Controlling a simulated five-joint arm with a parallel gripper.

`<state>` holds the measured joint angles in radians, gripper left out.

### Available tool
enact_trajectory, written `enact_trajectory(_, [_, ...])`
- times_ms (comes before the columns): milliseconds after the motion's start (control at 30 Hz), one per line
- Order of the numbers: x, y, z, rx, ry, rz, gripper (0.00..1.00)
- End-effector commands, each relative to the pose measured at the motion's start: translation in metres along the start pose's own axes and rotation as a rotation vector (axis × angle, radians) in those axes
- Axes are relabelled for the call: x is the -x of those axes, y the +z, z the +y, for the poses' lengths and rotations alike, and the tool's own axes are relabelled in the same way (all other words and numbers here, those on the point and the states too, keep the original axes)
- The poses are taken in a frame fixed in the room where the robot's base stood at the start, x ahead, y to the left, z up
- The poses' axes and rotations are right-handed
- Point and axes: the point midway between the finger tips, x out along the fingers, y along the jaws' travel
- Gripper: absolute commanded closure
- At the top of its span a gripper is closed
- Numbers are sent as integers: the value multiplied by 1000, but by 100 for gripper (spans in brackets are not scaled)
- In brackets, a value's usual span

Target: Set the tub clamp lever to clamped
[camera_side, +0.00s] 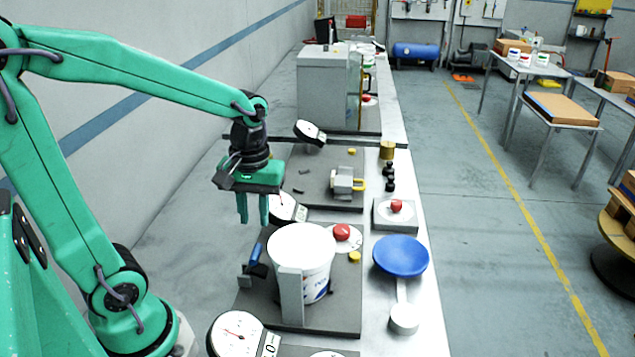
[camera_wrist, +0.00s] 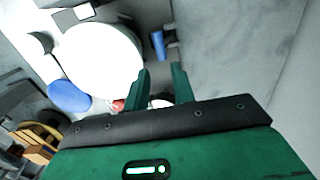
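The white tub (camera_side: 313,268) stands upright on a dark plate, behind a grey upright post; its round white lid fills the left of the wrist view (camera_wrist: 100,60). The clamp lever (camera_side: 256,252) has a blue handle beside the tub's left side and leans at a slant. In the wrist view the blue lever (camera_wrist: 158,44) shows just beyond my fingertips. I cannot tell from its angle whether it is clamped. My gripper (camera_side: 254,215) hangs above and behind the lever, not touching it. Its two green fingers (camera_wrist: 160,80) are apart with nothing held between them.
A red button (camera_side: 342,232) stands behind the tub. A blue round dish (camera_side: 401,253) is to its right. Dial gauges (camera_side: 237,334) stand in front and behind (camera_side: 285,206). Another fixture plate (camera_side: 318,185) lies farther back. The floor left of the bench is clear.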

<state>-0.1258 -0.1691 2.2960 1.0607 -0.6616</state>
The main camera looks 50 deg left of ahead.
Motion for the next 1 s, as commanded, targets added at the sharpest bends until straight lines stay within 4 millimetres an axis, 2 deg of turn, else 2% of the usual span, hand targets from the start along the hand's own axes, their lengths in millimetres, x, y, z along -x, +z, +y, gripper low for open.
enact_trajectory(267, [2,0,0,0,0,0,75])
enact_trajectory(400, [2,0,0,7,0,0,98])
enact_trajectory(567, [4,0,-4,69,2,1,100])
enact_trajectory(767, [9,0,-13,281,8,6,100])
enact_trajectory(1000, [18,2,-30,667,20,10,100])
